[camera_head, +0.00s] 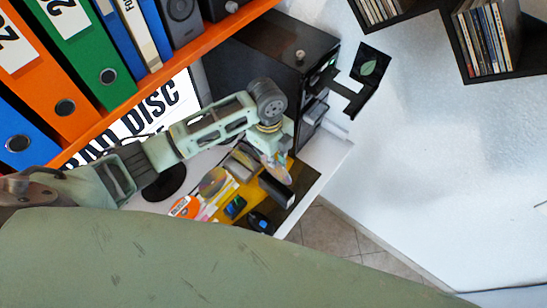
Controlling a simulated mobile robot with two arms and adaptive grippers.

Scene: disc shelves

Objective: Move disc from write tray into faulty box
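My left gripper (284,174) is at the end of the grey-green arm, above the yellow mat on the white desk. A thin, pale, shiny sliver shows at its fingertips; I cannot tell if it is a disc, or if the fingers are shut. A black tray (346,99) sticks out from the black computer tower (262,48), to the upper right of the gripper. A black square with a green leaf (369,67) shows by the tray. A dark open box (276,190) is just below the gripper. I cannot read any label that marks a faulty box. My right gripper is not in view.
An orange shelf (150,82) with binders is at upper left, above a screen reading "BAD DISC" (140,112). Discs, cases and an orange-and-white round item (184,207) crowd the yellow mat (246,190). Black wall shelves (512,72) hold cases. My green body fills the bottom.

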